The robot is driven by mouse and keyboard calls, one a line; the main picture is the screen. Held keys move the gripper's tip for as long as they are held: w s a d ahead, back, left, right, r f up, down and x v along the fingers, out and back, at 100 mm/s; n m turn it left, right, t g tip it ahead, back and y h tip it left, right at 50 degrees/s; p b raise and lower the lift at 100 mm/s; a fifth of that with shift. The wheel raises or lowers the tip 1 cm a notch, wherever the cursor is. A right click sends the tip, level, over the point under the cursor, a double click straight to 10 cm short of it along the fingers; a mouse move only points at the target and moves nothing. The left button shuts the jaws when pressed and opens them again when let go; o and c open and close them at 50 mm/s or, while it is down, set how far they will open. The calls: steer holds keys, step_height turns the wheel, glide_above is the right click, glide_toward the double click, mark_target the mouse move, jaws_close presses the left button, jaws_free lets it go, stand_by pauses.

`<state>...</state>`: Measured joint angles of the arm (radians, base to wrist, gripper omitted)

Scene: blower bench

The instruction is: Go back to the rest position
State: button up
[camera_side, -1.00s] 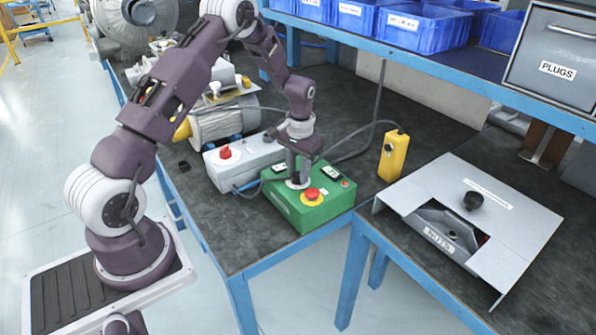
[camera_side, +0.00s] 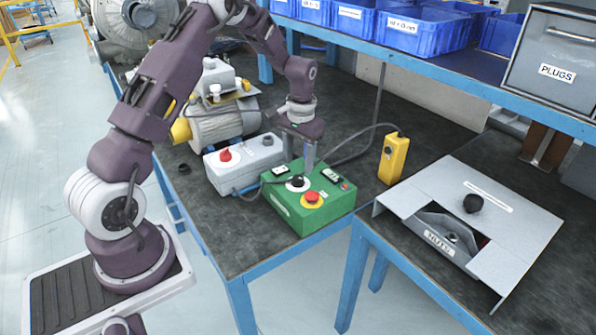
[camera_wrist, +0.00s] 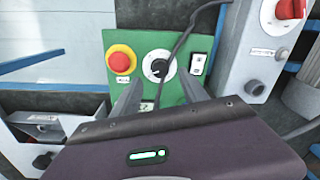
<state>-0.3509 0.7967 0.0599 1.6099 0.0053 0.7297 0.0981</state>
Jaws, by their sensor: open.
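My gripper (camera_side: 298,154) is open and empty just above the green control box (camera_side: 285,212). Its two fingers are spread apart above the black rotary knob (camera_side: 297,181), which sits on a white dial. In the wrist view my gripper (camera_wrist: 160,92) has its fingertips on either side of the lower part of the knob (camera_wrist: 157,68), apart from it as far as I can tell. The red mushroom button (camera_side: 312,196) on its yellow ring is in front of the knob; it also shows in the wrist view (camera_wrist: 121,61).
A grey box with a red knob (camera_side: 226,154) stands left of the green box, with a motor (camera_side: 222,122) behind. A yellow pendant (camera_side: 393,157) and its cable are to the right. A blue shelf (camera_side: 440,70) with bins overhangs the back. A NUTS bin (camera_side: 437,242) sits at right.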

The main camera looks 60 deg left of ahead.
steer(key=shift+r, duration=0.95)
steer(key=s+d+r+t, duration=0.1)
steer(key=s+d+r, duration=0.2)
steer(key=r, duration=0.2)
steer(key=s+d+r+m+t, duration=0.1)
steer(key=s+d+r, duration=0.15)
steer(key=r, duration=0.35)
steer(key=s+d+r+t, duration=0.1)
steer(key=s+d+r, duration=0.1)
steer(key=d+r, duration=0.25)
steer(key=s+d+r+m+t, duration=0.1)
steer(key=s+d, duration=0.3)
steer(key=s, duration=0.6)
steer(key=s+d+r+m+t, duration=0.1)
steer(key=s+d+r, duration=0.3)
steer(key=s, duration=0.6)
steer(key=shift+s+t+h, duration=0.2)
steer(key=shift+t+h, duration=0.1)
steer(key=shift+t, duration=0.1)
steer(key=shift+o, duration=0.3)
